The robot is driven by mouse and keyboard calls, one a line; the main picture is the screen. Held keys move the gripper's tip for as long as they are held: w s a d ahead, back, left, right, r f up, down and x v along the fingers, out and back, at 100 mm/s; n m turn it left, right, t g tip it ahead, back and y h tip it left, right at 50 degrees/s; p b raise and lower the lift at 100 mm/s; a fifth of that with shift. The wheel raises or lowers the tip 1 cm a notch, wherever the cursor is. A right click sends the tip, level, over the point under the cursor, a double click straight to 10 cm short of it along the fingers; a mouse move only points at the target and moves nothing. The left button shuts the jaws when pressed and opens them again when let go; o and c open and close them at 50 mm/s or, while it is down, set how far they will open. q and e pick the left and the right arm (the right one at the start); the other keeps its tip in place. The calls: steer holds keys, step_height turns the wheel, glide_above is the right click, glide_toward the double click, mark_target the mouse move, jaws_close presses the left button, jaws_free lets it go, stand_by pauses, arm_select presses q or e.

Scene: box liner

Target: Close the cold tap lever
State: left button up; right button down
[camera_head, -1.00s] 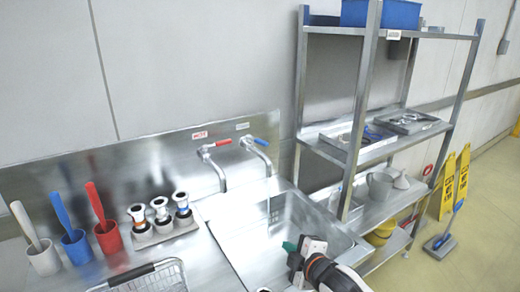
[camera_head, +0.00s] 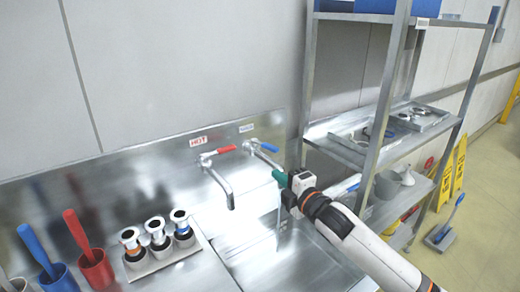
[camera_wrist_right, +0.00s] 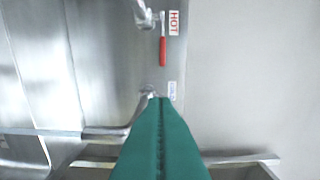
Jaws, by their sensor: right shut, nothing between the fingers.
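The cold tap's blue lever (camera_head: 268,148) points right along the steel backsplash under a small label. Its spout reaches forward, partly hidden by my right gripper, and a thin pale stream (camera_head: 279,212) shows below it. The hot tap has a red lever (camera_head: 226,149), also seen in the wrist view (camera_wrist_right: 162,52). My right gripper (camera_head: 279,178) has green fingertips, shut and empty, just below and right of the blue lever. In the wrist view the shut fingers (camera_wrist_right: 160,103) point at the cold tap's base (camera_wrist_right: 149,90) and hide the blue lever. Contact cannot be told.
A steel sink (camera_head: 290,262) lies below the taps. Several brushes in holders and a rack of spray-head fittings (camera_head: 158,243) stand left of it. A metal shelf (camera_head: 385,95) with trays stands close on the right, its post near my right arm.

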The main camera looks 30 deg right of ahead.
mark_target(264, 145)
arm_select(q)
steer(key=r+p, duration=0.4)
steer(key=shift+s+r+p, duration=0.3)
steer(key=shift+s+r, duration=0.05)
steer(key=shift+s, duration=0.05)
arm_select(e)
steer(key=w+d, duration=0.3)
steer(key=w, duration=0.8)
steer(key=shift+a+r, duration=0.1)
arm_select(q)
steer(key=shift+s+d, duration=0.1)
steer(key=shift+s, duration=0.15)
arm_select(e)
steer(key=shift+s, duration=0.15)
